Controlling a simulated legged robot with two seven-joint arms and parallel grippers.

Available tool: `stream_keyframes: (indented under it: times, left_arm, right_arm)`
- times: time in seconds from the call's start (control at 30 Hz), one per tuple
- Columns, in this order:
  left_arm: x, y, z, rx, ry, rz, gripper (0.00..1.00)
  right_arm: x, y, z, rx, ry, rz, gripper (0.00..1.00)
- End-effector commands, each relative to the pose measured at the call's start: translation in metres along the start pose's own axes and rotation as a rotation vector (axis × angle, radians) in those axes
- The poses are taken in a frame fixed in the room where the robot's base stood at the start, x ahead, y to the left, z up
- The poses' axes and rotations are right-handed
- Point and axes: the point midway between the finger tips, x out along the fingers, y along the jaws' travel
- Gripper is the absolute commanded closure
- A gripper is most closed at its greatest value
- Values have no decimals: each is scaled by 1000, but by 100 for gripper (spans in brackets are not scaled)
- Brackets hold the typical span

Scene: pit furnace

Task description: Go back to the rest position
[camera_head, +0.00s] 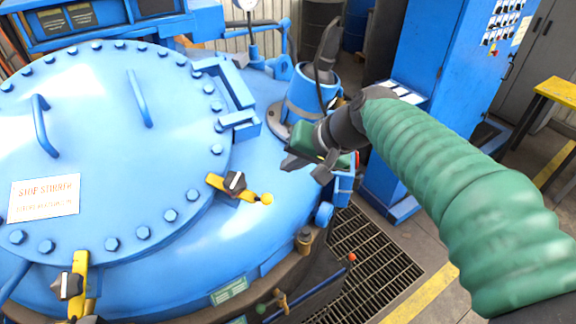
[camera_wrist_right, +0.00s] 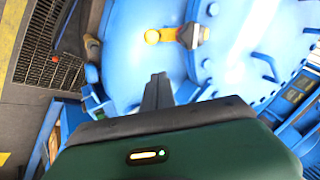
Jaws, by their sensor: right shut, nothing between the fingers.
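My right arm, in a green ribbed sleeve, comes in from the right in the head view. My right gripper (camera_head: 306,168) is shut and empty, over the right side of the blue furnace (camera_head: 262,213). In the right wrist view its fingers (camera_wrist_right: 158,92) are together, with the blue lid behind them. The round bolted lid (camera_head: 105,135) lies flat and closed. A yellow clamp with a black knob (camera_head: 235,184) sits at the lid's edge, left of and apart from the gripper. It also shows in the wrist view (camera_wrist_right: 187,36). My left gripper is out of view.
A second yellow clamp (camera_head: 72,286) is at the lid's front. A blue upright cylinder fitting (camera_head: 309,93) stands behind my right gripper. A blue control cabinet (camera_head: 432,75) stands at the back right. A floor grating (camera_head: 372,262) lies below, right of the furnace.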

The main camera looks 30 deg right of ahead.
Motion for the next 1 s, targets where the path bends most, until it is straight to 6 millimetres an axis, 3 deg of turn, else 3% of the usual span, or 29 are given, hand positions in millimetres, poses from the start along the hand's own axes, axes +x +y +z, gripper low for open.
stream_keyframes:
  times: [0.27, 0.37, 0.47, 0.6, 0.73, 0.83, 1.0]
  left_arm:
    - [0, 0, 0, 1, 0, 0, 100]
    - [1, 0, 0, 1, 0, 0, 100]
    - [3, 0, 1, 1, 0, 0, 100]
    - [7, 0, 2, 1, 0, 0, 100]
    - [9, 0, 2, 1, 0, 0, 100]
    - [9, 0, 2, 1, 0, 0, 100]
    - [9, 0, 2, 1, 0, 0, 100]
  right_arm:
    - [-1, 2, 0, 1, 1, -1, 100]
    - [12, 9, 10, -13, -17, 27, 100]
    - [49, 37, 44, -66, -70, 112, 100]
    - [106, 96, 123, -244, -179, 268, 100]
    - [131, 140, 187, -435, -268, 344, 100]
    - [136, 157, 214, -525, -303, 360, 100]
    - [137, 162, 219, -550, -310, 362, 100]
